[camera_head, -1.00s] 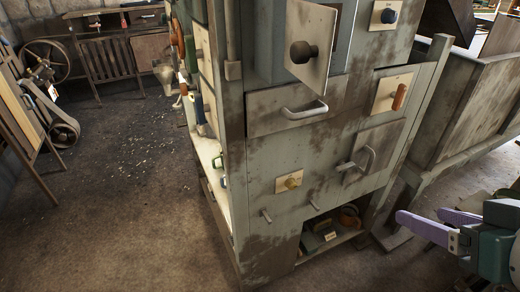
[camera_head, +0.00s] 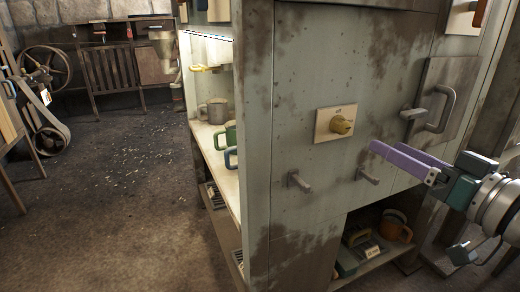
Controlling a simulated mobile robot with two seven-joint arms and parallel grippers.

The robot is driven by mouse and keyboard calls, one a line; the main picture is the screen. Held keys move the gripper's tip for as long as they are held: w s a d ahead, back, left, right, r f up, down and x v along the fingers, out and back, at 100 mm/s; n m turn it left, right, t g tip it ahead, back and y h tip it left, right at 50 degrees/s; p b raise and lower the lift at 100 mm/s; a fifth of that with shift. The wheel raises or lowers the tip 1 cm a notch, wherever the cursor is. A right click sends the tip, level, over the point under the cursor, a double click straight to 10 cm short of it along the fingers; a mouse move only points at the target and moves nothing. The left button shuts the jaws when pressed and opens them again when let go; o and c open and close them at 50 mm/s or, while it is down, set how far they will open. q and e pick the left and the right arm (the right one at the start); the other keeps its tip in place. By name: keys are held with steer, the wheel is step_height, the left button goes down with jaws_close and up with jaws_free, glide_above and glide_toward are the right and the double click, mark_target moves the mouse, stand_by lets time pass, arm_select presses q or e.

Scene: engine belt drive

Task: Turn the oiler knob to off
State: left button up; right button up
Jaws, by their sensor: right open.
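My right gripper (camera_head: 384,148), with purple fingers, comes in from the right. It is open and empty, with its fingertips to the right of the knob and a little below it in the picture, apart from it. My left gripper is not in view.
Two short pegs (camera_head: 300,182) (camera_head: 367,175) stick out below the knob. A hatch with a handle (camera_head: 440,110) and a lever (camera_head: 413,114) are to the right. Mugs (camera_head: 215,110) stand on the side shelf. An open lower bay holds an orange pot (camera_head: 396,228).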

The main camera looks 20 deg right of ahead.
mark_target(346, 129)
steer(key=w+b, duration=0.1)
steer(key=w, duration=0.2)
steer(key=w+b, duration=0.1)
steer(key=w, duration=0.2)
steer(key=w+a+b, duration=0.1)
steer(key=w, duration=0.2)
steer(key=shift+w+f, duration=0.15)
steer(key=shift+f, duration=0.25)
steer(key=shift+w+a+b, duration=0.1)
steer(key=shift+w+b, duration=0.3)
steer(key=shift+w, duration=0.1)
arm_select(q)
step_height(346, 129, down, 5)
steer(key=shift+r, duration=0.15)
arm_select(e)
jaws_close()
